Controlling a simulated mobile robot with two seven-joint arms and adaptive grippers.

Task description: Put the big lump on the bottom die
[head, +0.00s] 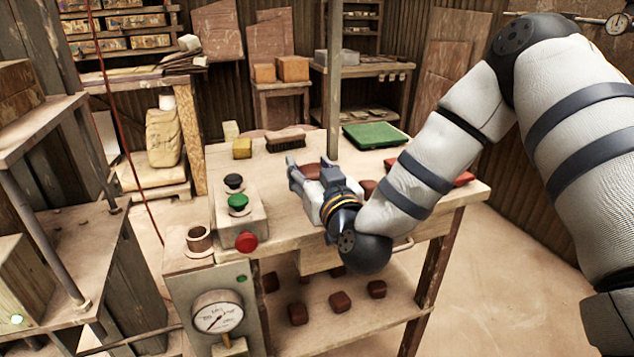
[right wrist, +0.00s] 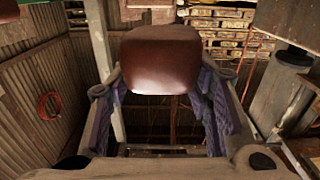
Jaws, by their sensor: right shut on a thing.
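My right gripper (head: 309,172) is over the workbench (head: 270,190), its fingers pointing away toward the back left. It is shut on a reddish-brown clay lump (right wrist: 160,60). In the right wrist view the lump is smooth and rounded, between the purple-grey finger pads. In the head view the fingers hide most of it. More reddish lumps lie on the bench beside the gripper, such as one lump (head: 368,188) partly behind my arm. I cannot pick out the bottom die with certainty in either view. My left gripper is not in view.
A control box (head: 240,212) with black, green and red buttons stands at the bench's left end, above a pressure gauge (head: 217,312). A brush (head: 286,140), a yellow block (head: 242,148) and a green mat (head: 375,135) lie behind. A post (head: 334,80) rises behind the gripper.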

